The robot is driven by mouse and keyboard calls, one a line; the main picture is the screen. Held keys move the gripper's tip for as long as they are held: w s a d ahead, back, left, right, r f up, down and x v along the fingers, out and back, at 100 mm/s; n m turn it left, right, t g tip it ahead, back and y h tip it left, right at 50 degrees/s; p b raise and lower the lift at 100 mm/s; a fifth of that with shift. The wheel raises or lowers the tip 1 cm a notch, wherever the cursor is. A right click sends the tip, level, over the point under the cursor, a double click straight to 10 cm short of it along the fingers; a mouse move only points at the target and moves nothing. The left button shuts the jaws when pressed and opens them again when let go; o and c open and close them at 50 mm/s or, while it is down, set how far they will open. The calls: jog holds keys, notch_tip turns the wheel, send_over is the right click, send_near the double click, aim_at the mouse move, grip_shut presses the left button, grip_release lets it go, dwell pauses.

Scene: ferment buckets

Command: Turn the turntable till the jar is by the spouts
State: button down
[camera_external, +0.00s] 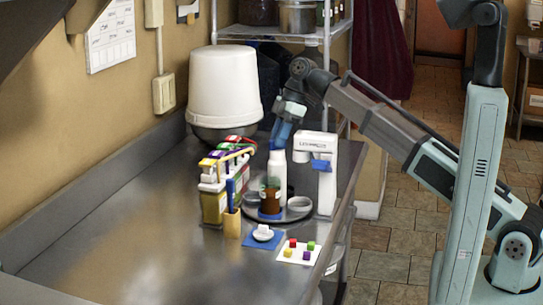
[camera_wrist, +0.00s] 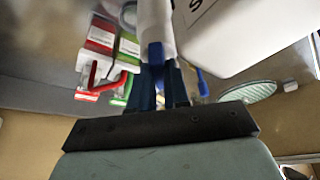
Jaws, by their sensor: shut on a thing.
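The round dark turntable (camera_external: 290,219) stands on the steel counter. A brown jar (camera_external: 270,196) is on its near side, and a white bottle (camera_external: 278,170) stands behind the jar. The spouts (camera_external: 236,154) jut from a row of colourful cartons (camera_external: 214,204) just left of the turntable; red spouts (camera_wrist: 88,75) show in the wrist view. My gripper (camera_external: 281,138) points down at the top of the white bottle. In the wrist view its blue fingers (camera_wrist: 157,75) are shut on the white bottle (camera_wrist: 154,25). The exact contact is partly hidden.
A white stand device (camera_external: 319,170) is close on the right of the turntable. A large white bucket (camera_external: 223,85) is behind. A blue mat (camera_external: 263,240) with a small white item and a card with coloured cubes (camera_external: 299,250) lie in front. The left counter is clear.

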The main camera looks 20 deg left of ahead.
jog(key=shift+d+f+m, duration=0.2)
jog(key=shift+m, duration=0.3)
jog(key=shift+s+m+t+y, duration=0.15)
jog(key=shift+m+t+y, duration=0.35)
jog(key=shift+m, duration=0.9)
jog(key=shift+s+d+f+m+t, duration=0.1)
jog(key=shift+m+t, duration=0.45)
jog(key=shift+m, duration=0.75)
jog(key=shift+s+d+m+t, duration=0.1)
jog(key=shift+m+t, duration=0.45)
jog(key=shift+m, duration=0.75)
jog(key=shift+a+m+t, duration=0.1)
jog(key=shift+m+t, duration=0.7)
jog(key=shift+m, duration=1.4)
jog(key=shift+s+m+t+h, duration=0.15)
jog(key=shift+m+t+h, duration=0.35)
jog(key=shift+m, duration=1.3)
jog(key=shift+m+t, duration=0.3)
jog(key=shift+m, duration=0.2)
jog(key=c, duration=1.2)
grip_release()
jog(key=shift+a, duration=0.15)
jog(key=shift+o, duration=0.5)
